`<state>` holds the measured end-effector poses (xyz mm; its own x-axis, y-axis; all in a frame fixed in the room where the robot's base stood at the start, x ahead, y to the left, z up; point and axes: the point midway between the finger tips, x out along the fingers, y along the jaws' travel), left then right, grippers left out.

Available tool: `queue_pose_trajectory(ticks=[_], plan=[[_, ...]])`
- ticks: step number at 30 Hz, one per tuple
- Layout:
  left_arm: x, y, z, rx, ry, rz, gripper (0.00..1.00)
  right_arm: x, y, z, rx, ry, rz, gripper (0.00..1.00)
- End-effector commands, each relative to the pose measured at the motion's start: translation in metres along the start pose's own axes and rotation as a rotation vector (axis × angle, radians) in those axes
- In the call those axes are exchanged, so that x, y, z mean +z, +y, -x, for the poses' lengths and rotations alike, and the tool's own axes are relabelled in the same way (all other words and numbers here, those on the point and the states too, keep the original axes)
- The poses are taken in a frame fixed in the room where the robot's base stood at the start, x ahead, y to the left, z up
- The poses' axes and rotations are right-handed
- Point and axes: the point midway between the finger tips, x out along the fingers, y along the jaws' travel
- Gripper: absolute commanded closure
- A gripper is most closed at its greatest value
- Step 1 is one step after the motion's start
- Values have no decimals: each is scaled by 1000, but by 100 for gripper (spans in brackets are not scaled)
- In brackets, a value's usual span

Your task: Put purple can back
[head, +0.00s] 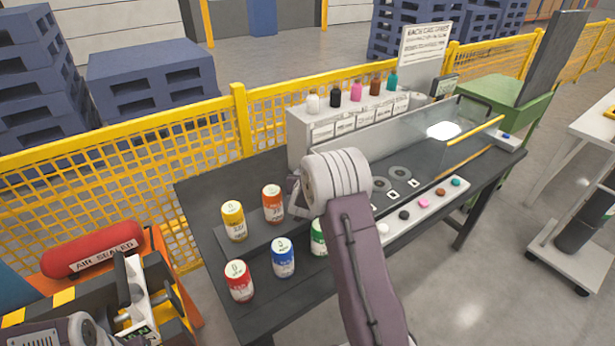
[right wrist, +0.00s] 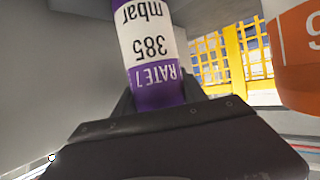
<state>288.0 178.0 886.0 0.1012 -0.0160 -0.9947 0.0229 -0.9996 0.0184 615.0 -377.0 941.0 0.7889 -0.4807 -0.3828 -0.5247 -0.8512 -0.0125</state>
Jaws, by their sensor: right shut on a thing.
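The purple can (right wrist: 152,45) shows in the right wrist view, with a white label band reading "385 mbar" upside down. My right gripper (right wrist: 158,98) is shut on it. In the head view my right gripper (head: 296,196) is over the dark table, just right of the orange can (head: 272,204), mostly hidden behind my wrist. The purple can is hidden there. The orange can also shows close by at the right of the wrist view (right wrist: 298,55). My left gripper (head: 130,298) is at the lower left by the red tank; its jaws are unclear.
A yellow can (head: 233,221) stands on the raised step with the orange can. Red (head: 239,281), blue (head: 283,258) and partly hidden green (head: 318,238) cans stand in front. A grey shelf with small bottles (head: 335,97) and a clear panel (head: 410,150) stand behind and right.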

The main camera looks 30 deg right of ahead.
Motion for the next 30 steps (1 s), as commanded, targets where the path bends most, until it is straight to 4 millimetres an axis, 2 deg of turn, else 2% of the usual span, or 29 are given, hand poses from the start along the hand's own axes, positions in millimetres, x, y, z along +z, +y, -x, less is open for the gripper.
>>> queue_pose_trajectory(ticks=[6, 7, 8, 20, 23, 30], plan=[[0, 0, -4, 0, 0, 0, 100, 3, 0, -2, 0, 2, 0, 100], [0, 0, -4, 0, 0, 0, 100, 4, 0, -2, 0, 0, 0, 48], [0, 0, -3, 0, 0, 0, 100, 3, 0, -1, 0, 0, 0, 42], [0, 0, 2, 0, 0, 0, 100, -2, 0, 3, 0, -1, 0, 42], [0, 0, 0, 0, 0, 0, 100, -1, -1, 16, -2, 0, 1, 42], [0, 0, 0, 0, 0, 0, 100, -2, -1, 66, -2, 1, 1, 42]])
